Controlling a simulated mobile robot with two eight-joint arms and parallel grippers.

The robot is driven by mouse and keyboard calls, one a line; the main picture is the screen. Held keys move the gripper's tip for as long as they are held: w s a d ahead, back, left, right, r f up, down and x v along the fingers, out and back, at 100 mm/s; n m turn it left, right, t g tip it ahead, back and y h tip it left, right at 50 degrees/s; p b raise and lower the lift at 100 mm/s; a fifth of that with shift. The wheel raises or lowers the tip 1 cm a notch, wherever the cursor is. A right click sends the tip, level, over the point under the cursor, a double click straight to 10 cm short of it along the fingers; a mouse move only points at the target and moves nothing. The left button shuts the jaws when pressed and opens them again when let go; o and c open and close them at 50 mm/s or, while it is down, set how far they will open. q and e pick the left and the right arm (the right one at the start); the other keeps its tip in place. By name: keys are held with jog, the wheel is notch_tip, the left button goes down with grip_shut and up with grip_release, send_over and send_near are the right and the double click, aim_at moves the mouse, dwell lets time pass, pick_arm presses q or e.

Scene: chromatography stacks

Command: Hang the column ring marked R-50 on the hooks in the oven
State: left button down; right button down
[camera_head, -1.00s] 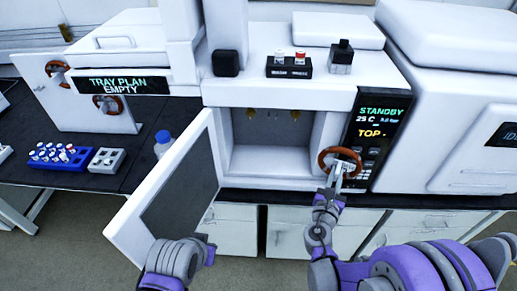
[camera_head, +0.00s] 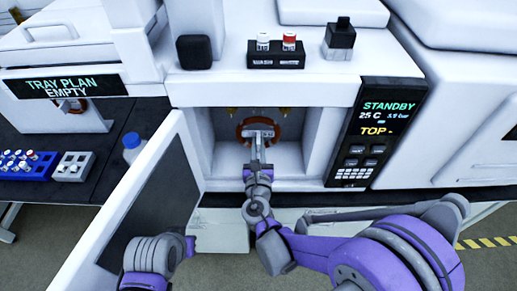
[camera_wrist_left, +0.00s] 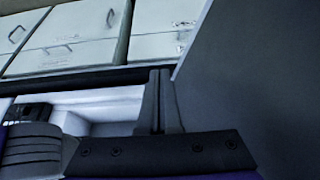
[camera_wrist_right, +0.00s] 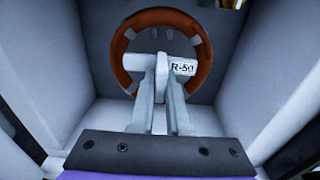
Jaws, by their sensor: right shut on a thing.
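The brown column ring (camera_head: 241,125) is inside the open oven chamber (camera_head: 312,150), upright and facing out. Its white tag reads R-50 (camera_wrist_right: 182,68) in the right wrist view. My right gripper (camera_head: 259,138) is shut on the ring's tag bar, with the ring (camera_wrist_right: 118,62) standing up beyond the fingertips. Small brass hooks, one at left (camera_head: 232,113) and one at right, show near the chamber's top at about the ring's upper edge. I cannot tell if the ring touches them. My left gripper (camera_wrist_left: 160,75) is shut and empty near the open door.
The oven door (camera_head: 160,200) stands open to the left. The chamber's side walls lie close beside my right gripper. The control panel (camera_head: 375,130) reads STANDBY, 25 C, TOP. Vials in a black holder (camera_head: 276,60) stand on top. A blue-capped bottle (camera_head: 132,148) stands left.

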jog(key=shift+w+p, duration=0.35)
jog(key=shift+w, duration=1.8)
jog(key=shift+w+f, duration=0.1)
jog(key=shift+w, duration=2.15)
jog(key=shift+s, duration=0.1)
jog(key=shift+f+b, duration=0.45)
jog(key=shift+f, duration=0.3)
jog(key=c, duration=0.8)
grip_release()
